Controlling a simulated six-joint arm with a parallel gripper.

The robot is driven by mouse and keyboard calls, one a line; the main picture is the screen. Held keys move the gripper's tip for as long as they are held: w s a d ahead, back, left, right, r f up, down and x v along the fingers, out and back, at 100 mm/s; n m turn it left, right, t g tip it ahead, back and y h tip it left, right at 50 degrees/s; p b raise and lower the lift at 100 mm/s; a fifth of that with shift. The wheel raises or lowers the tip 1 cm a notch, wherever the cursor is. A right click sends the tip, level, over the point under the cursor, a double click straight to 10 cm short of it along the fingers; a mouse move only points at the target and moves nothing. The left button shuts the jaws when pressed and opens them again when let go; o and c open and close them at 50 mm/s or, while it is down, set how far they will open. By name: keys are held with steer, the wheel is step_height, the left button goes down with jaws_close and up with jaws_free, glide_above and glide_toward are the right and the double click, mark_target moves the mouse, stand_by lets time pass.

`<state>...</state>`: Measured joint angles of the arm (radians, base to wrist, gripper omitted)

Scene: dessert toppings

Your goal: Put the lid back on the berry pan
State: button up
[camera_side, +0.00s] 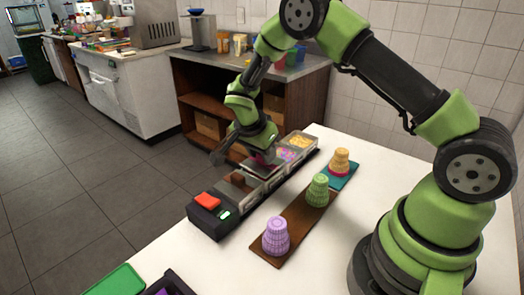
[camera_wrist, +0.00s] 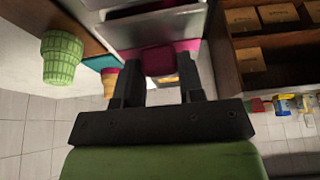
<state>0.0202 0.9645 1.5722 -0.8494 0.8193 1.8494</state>
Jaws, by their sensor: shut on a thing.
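My gripper (camera_wrist: 160,66) is shut on a pink knob (camera_wrist: 159,60), seen between its two dark fingers in the wrist view. The knob appears to belong to a greyish lid (camera_wrist: 150,28). In the side view my gripper (camera_side: 262,154) is over the middle of the black topping station (camera_side: 211,222), with the lid (camera_side: 262,171) beneath it. The pan under it is mostly hidden, so I cannot tell whether the lid touches the rim or which pan holds berries. Pink-purple topping (camera_side: 287,155) shows just beyond my gripper.
Yellow topping (camera_side: 299,142) is at the station's far end; brown topping (camera_side: 237,180) is nearer. Purple (camera_side: 276,237), green (camera_side: 317,191) and yellow-pink (camera_side: 340,162) cone stacks stand on the right. A wooden shelf unit (camera_side: 295,102) stands behind. The white table's front is partly clear.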

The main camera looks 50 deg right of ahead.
steer(key=shift+f, duration=0.4)
stand_by(0.8)
steer(key=o, duration=1.6)
steer(key=shift+c, duration=0.2)
steer(key=shift+r, duration=0.15)
steer(key=shift+r, duration=3.35)
jaws_close()
